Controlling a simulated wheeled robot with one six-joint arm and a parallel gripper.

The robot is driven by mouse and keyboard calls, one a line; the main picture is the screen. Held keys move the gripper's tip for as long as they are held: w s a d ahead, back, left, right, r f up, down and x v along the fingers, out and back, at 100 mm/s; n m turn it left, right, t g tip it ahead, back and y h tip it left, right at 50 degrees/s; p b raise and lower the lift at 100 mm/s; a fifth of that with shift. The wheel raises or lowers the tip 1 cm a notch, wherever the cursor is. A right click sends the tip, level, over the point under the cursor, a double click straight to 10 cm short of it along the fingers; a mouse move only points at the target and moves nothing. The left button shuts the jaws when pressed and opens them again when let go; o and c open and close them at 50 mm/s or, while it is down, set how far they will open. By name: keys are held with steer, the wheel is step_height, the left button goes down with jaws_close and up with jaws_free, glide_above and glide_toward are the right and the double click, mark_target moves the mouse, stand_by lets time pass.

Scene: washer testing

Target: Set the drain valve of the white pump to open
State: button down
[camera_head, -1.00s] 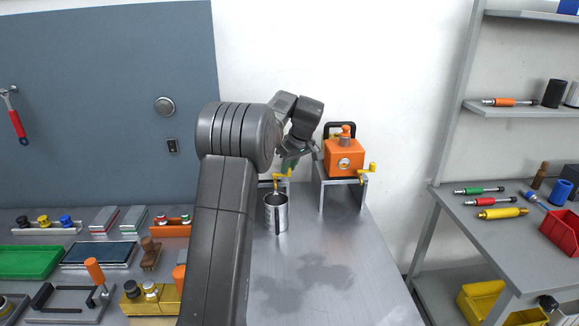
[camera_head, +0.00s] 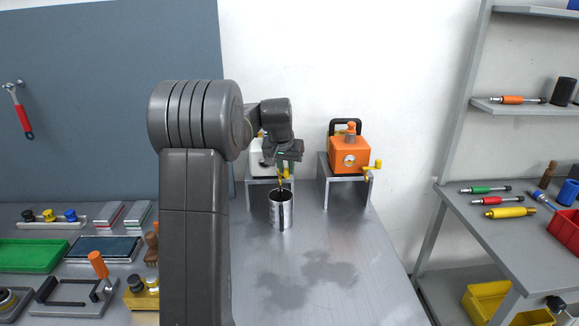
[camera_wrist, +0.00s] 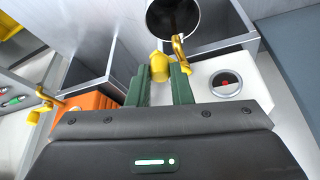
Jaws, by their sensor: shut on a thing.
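The white pump (camera_head: 256,160) stands on a metal stand behind my arm, partly hidden by it. In the wrist view its white body with a round gauge (camera_wrist: 228,83) is at the right. Its yellow drain valve (camera_head: 281,183) points down at the front, above a metal mug (camera_head: 281,212). The valve's yellow handle (camera_wrist: 159,65) lies between the green fingertips of my gripper (camera_wrist: 161,76), which are shut on it. The brass spout (camera_wrist: 180,49) is beside the handle, over the mug's mouth. In the head view my gripper (camera_head: 284,163) is small and partly hidden.
An orange pump (camera_head: 350,155) with its own yellow valve stands on a stand to the right. The bench in front of the mug is clear. Trays and parts crowd the left bench; a shelf unit (camera_head: 470,240) stands at the right.

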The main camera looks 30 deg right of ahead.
steer(key=m, duration=0.1)
steer(key=a+m+g, duration=0.1)
steer(key=m, duration=0.1)
steer(key=a+m+h, duration=0.1)
steer(key=m, duration=0.1)
steer(key=shift+w+g, duration=0.4)
steer(key=shift+m, duration=0.4)
steer(key=c, duration=1.3)
jaws_free()
steer(key=shift+a+r, duration=0.1)
steer(key=shift+r, duration=0.05)
steer(key=v, duration=1.3)
steer(key=shift+r+b, duration=0.3)
steer(key=shift+b, duration=0.15)
steer(key=x, duration=1.4)
steer(key=shift+p, duration=0.3)
